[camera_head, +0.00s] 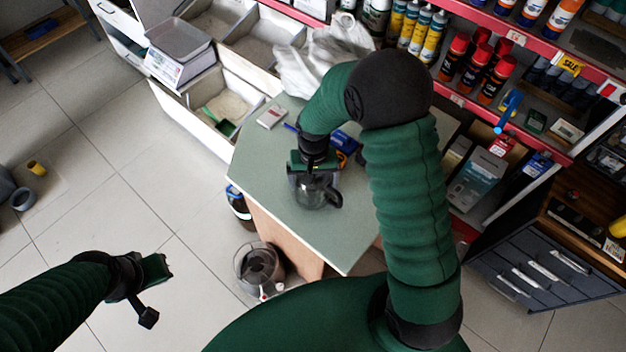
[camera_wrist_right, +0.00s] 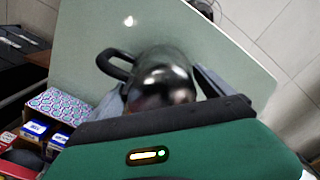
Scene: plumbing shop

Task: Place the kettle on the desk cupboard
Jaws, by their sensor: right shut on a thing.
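The kettle (camera_head: 314,192) is dark and shiny with a black handle, and it is at the green-topped desk cupboard (camera_head: 262,168). In the right wrist view the kettle (camera_wrist_right: 163,80) lies between the two fingers of my right gripper (camera_wrist_right: 165,92), with the desk top (camera_wrist_right: 90,35) behind it. My right gripper (camera_head: 314,172) is shut on the kettle from above. The pictures do not clearly show whether the kettle's base touches the desk top. My left gripper (camera_head: 152,291) is over the floor at the lower left, away from the desk, with its fingers apart and nothing between them.
A white plastic bag (camera_head: 322,55), a small box (camera_head: 271,117) and blue items are on the desk. Shelves of spray cans (camera_head: 478,62) stand at the right. A clear bin (camera_head: 259,268) is on the floor by the desk. Open floor lies at the left.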

